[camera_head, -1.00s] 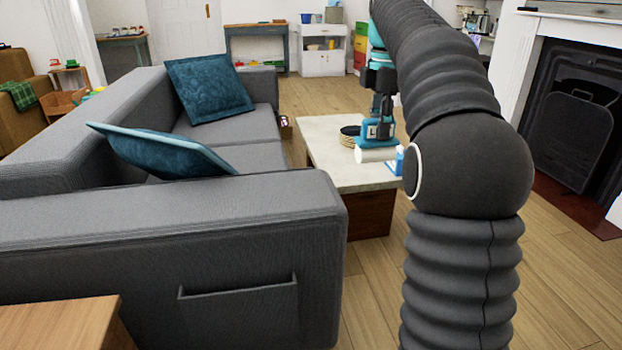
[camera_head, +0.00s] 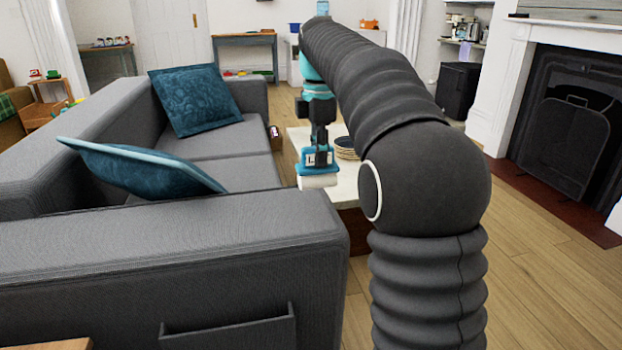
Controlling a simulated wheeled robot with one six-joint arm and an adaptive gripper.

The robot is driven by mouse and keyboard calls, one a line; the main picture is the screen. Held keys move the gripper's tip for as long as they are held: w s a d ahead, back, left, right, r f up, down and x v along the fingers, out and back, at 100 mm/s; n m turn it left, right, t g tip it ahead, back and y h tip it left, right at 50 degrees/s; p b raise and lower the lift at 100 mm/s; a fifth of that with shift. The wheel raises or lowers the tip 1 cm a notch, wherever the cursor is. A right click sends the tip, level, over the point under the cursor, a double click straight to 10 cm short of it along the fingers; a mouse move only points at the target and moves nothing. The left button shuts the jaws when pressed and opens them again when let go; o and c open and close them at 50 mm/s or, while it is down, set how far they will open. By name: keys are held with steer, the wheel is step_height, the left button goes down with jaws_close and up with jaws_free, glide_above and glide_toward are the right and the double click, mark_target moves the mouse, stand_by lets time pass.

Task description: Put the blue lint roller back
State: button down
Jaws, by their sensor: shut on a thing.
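My gripper (camera_head: 318,158), teal and black, hangs at the end of my raised arm, near the left front corner of the coffee table as seen in the picture. It is shut on the blue lint roller (camera_head: 317,181), whose white roll shows below the jaws, lying across the view. The jaws hide most of the roller's blue part. Whether the roller is clear of the table top or touching it cannot be told from this view.
A grey sofa (camera_head: 165,250) with two blue cushions fills the left; its near arm has an open side pocket (camera_head: 230,328). The coffee table (camera_head: 349,185) bears a stack of plates (camera_head: 346,148). A fireplace (camera_head: 560,125) stands right. Wood floor is free between.

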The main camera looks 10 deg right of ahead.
mark_target(311, 174)
steer(key=shift+w+a+f, duration=0.15)
steer(key=shift+a+f, duration=0.5)
steer(key=shift+a, duration=0.15)
steer(key=shift+f+b, duration=0.7)
steer(key=shift+f, duration=1.15)
steer(key=shift+f, duration=0.15)
steer(key=c, duration=0.9)
jaws_free()
steer(key=shift+c, duration=0.2)
